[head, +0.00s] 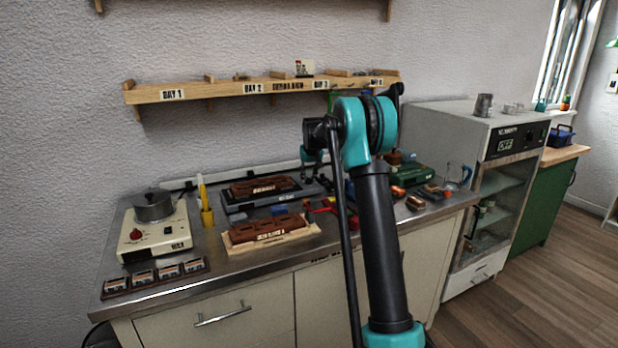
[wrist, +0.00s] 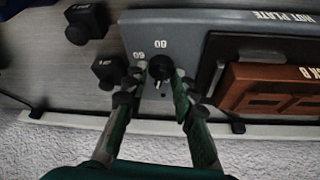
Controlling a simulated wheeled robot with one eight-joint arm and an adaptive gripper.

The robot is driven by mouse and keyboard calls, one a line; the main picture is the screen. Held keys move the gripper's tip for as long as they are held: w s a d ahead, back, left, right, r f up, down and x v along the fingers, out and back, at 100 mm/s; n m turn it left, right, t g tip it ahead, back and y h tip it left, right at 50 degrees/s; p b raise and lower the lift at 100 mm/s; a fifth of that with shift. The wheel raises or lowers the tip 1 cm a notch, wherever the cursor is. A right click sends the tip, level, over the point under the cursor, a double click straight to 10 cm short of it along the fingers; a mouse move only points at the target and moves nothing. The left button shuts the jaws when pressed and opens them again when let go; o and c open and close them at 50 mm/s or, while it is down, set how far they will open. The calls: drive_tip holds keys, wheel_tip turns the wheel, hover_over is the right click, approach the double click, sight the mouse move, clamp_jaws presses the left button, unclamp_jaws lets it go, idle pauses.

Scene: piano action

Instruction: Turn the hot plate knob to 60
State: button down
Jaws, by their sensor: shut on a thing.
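The hot plate is a grey slab with "HOT PLATE" lettering; its top shows in the wrist view (wrist: 185,28). It also stands on the counter in the head view (head: 238,207). Its black knob (wrist: 160,67) is at a corner of the slab, beside white marks 60 and 80. My gripper (wrist: 160,88) has its two green fingers on either side of the knob, shut on it. The knob's exact setting is hard to read.
A brown mould block (wrist: 275,88) sits on the hot plate's dark top. Two black blocks (wrist: 87,23) (wrist: 110,72) stand close beside the slab. Another brown mould on a board (head: 270,232) lies in front. A pot on a cream burner (head: 153,205) stands left.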

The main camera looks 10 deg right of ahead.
drive_tip(key=m+h, duration=0.1)
drive_tip(key=m, duration=0.1)
drive_tip(key=m+h, duration=0.1)
drive_tip(key=m, duration=0.2)
drive_tip(key=shift+a+m, duration=0.2)
drive_tip(key=shift+m, duration=0.1)
drive_tip(key=m+g+h, duration=0.1)
drive_tip(key=m, duration=0.1)
drive_tip(key=m+h, duration=0.1)
drive_tip(key=m, duration=0.2)
drive_tip(key=shift+w+g, duration=0.15)
drive_tip(key=shift+g, duration=0.25)
drive_tip(key=m+g, duration=0.1)
drive_tip(key=m, duration=0.2)
drive_tip(key=m+g, duration=0.1)
drive_tip(key=m, duration=0.1)
drive_tip(key=shift+w+a+m+h, duration=0.1)
drive_tip(key=shift+a+m+h, duration=0.05)
drive_tip(key=shift+m+h, duration=0.25)
drive_tip(key=shift+w+m+g, duration=0.1)
drive_tip(key=shift+m+g, duration=0.7)
drive_tip(key=shift+m, duration=1.5)
drive_tip(key=c, duration=1.3)
unclamp_jaws()
drive_tip(key=shift+o, duration=0.2)
drive_tip(key=v, duration=0.7)
drive_tip(key=shift+r, duration=0.2)
